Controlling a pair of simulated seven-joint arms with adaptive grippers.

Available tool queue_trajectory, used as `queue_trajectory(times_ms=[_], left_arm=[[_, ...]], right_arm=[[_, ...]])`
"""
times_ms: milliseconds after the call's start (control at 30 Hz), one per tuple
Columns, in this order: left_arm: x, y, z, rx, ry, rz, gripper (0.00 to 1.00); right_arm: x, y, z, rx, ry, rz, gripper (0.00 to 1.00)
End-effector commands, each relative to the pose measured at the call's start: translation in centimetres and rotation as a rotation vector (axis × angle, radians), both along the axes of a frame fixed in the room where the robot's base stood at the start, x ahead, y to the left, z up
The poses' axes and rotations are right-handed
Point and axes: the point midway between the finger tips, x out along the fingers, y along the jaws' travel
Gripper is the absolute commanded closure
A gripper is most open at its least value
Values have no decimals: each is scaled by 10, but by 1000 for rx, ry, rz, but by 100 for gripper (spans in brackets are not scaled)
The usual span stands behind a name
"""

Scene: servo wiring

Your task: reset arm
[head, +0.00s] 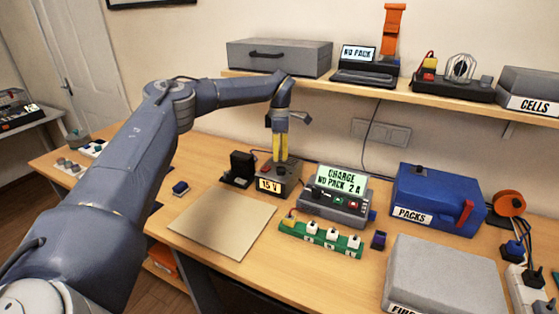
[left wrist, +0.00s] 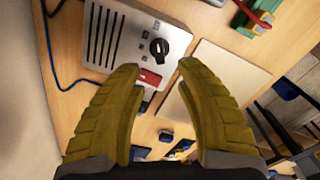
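My left arm reaches in from the left in the head view, and its left gripper (head: 280,148) points down over the 15 V power supply (head: 282,181). In the left wrist view the two yellow fingers of the left gripper (left wrist: 158,68) stand apart with nothing between their tips. The power supply (left wrist: 120,40) lies beyond the fingertips there, with a black knob (left wrist: 159,48) and a red switch (left wrist: 149,77) on its face. How far the tips are from it I cannot tell. My right gripper is in neither view.
A charger (head: 335,200) reading "CHARGE NO PACK 2A" stands right of the supply, behind a green terminal strip (head: 320,238). A blue PACKS box (head: 435,195) and a grey box (head: 445,275) fill the right side. A bare tan mat (head: 223,222) lies in front.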

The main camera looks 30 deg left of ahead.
Motion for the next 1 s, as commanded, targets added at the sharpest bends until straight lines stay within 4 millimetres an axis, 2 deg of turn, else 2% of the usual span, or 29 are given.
queue_trajectory(times_ms=[200, 667, 833, 1000], left_arm=[[0, 0, 9, 1, 1, 0, 65], [1, -1, 8, -10, -6, 5, 65], [19, -11, -3, -122, -82, 75, 65], [55, -18, -11, -352, -233, 261, 65]], right_arm=[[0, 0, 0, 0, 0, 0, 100], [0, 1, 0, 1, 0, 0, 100], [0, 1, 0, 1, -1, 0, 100], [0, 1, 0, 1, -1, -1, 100]])
